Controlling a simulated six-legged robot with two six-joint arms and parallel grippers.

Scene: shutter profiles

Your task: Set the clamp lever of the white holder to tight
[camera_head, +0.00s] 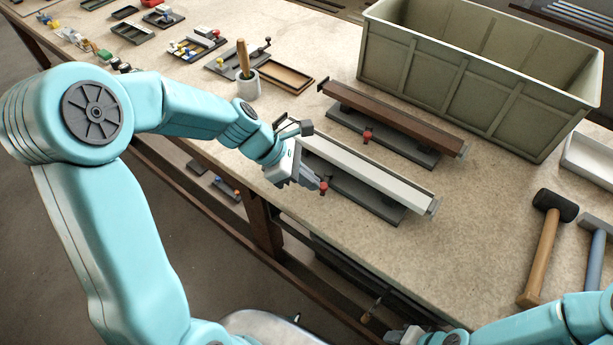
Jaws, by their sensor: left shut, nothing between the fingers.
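The white holder (362,172) is a long pale profile on a dark base, lying slantwise near the table's front edge. Its clamp lever has a red knob (323,187) at the front side, left of the holder's middle. My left gripper (314,184) is shut and empty, with its fingertips right beside the red knob; whether they touch it I cannot tell. The gripper and wrist hide the holder's left end and most of the lever. My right gripper (394,335) shows only in part at the bottom edge, away from the holder, and its fingers are unclear.
A brown holder (395,115) with a red knob (367,136) lies just behind the white one. A large green-grey crate (455,85) stands behind it. A mallet (545,240) lies at right. A cup with a wooden handle (247,84) and several trays fill the back left.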

